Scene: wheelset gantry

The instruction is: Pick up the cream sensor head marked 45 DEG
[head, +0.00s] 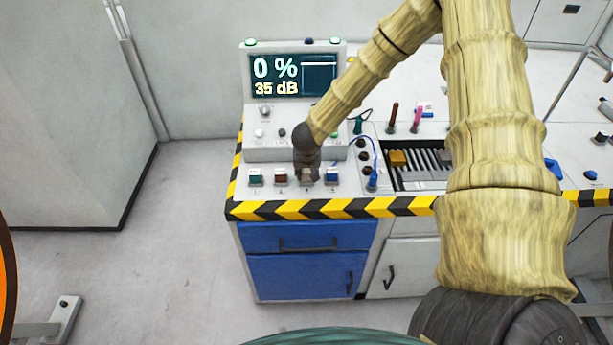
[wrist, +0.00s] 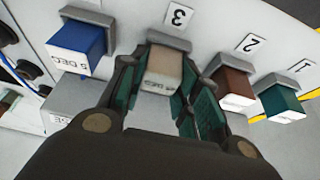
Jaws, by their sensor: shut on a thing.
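The cream sensor head (wrist: 164,68) stands in the holder marked 3 in the wrist view, its label partly readable and upside down or cut off. My gripper (wrist: 160,85) is around it, with green-padded fingers on both sides, shut on it. In the head view my gripper (head: 307,172) reaches down to the row of holders at the front of the bench, and the cream head (head: 307,178) shows only slightly below it.
A blue head (wrist: 77,45) sits on one side, a brown head (wrist: 233,87) and a green head (wrist: 282,102) on the other, all close by. The display (head: 292,76) reading 0 % and 35 dB stands behind. Blue drawers (head: 300,238) are below the striped bench edge.

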